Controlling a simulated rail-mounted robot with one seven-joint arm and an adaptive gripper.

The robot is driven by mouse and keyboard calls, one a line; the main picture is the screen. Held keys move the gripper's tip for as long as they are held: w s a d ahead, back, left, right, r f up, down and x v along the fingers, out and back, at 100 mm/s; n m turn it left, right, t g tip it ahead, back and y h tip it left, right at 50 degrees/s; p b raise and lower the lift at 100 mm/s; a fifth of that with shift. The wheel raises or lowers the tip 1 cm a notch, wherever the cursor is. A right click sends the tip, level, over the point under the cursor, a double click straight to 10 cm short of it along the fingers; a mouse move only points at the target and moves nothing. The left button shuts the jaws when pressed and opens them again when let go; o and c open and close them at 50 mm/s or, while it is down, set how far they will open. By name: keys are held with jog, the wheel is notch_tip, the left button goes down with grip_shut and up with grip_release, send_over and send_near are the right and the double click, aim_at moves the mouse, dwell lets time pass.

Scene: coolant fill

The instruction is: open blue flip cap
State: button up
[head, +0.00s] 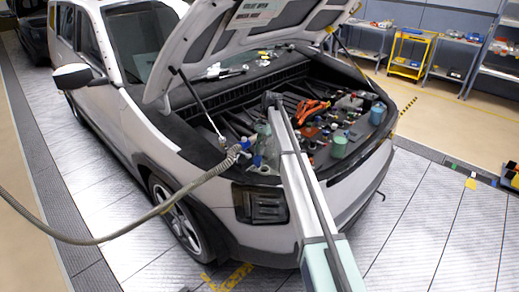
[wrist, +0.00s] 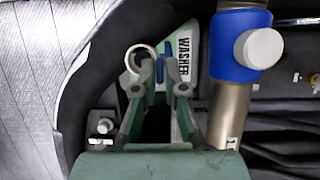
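In the wrist view, my gripper (wrist: 157,88) has two green fingers with grey tips set apart, with a dark gap between them. A narrow blue part (wrist: 160,66), which looks like the blue flip cap, shows just beyond and between the fingertips. It stands beside a pale green and white piece labelled WASHER (wrist: 184,62). I cannot tell whether the fingers touch the blue part, or whether its lid is raised. A white ring (wrist: 139,56) lies by the left fingertip. In the head view, my arm hides most of the cap area.
A metal pipe with a blue collar (wrist: 231,52) and white knob stands close right of my gripper. The raised hood (head: 235,40) is above the engine bay, with a prop rod (head: 200,105). A ribbed hose (head: 190,188) reaches the bay's front left corner.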

dwell(0.3)
jog(key=v, duration=1.1)
jog(key=shift+r, duration=0.4)
jog(key=shift+w, duration=0.1)
